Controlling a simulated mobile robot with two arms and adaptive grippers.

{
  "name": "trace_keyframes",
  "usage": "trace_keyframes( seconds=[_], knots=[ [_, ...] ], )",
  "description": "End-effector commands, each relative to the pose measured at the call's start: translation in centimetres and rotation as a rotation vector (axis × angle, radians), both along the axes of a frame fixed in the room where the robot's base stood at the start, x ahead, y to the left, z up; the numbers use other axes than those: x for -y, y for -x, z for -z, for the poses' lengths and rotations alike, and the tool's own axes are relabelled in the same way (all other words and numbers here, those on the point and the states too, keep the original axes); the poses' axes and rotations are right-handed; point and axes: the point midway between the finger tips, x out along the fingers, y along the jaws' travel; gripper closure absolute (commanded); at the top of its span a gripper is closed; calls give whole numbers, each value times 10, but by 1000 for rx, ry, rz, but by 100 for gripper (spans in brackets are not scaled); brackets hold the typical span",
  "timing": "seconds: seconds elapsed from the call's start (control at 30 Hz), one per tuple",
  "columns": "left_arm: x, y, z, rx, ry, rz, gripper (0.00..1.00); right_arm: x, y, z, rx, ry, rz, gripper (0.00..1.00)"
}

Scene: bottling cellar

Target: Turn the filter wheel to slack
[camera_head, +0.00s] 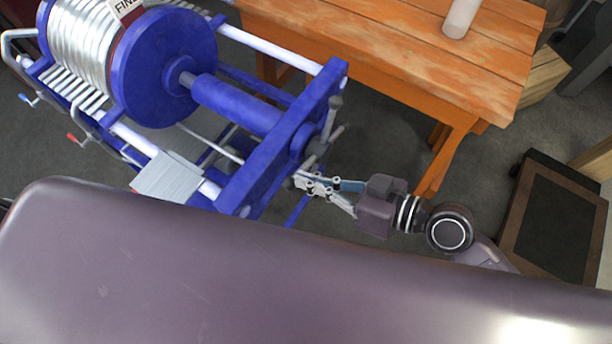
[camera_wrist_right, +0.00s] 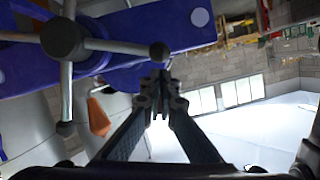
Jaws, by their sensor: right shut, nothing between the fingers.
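The filter (camera_head: 165,60) is a blue-framed press with a stack of pale plates. Its spoked wheel (camera_head: 325,137) sits on the outer face of the blue end beam, seen nearly edge-on from the head. In the right wrist view the grey hub (camera_wrist_right: 65,39) and bars with round knobs show at upper left. My right gripper (camera_head: 302,182) is shut and empty beside the wheel, near its lower side. In the wrist view its fingertips (camera_wrist_right: 159,92) are just below the knob of the right-hand bar; I cannot tell whether they touch. My left gripper is out of view.
An orange wooden table (camera_head: 400,40) with a white cylinder (camera_head: 461,18) stands behind the wheel and my right arm. A dark-panelled brown box (camera_head: 550,220) is at right. Grey floor is open between table and filter. My own body fills the foreground.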

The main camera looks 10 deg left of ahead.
Motion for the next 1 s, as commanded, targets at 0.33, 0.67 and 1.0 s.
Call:
trace_keyframes(
  seconds=[0.33, 0.67, 1.0],
  knots=[
    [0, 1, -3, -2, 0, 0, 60, -6, 1, 11, 0, 0, 1, 100],
    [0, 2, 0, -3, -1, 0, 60, -7, 3, 15, 16, 6, 0, 100],
    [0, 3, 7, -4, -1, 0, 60, -8, 7, 21, 73, 26, 0, 100]
  ],
)
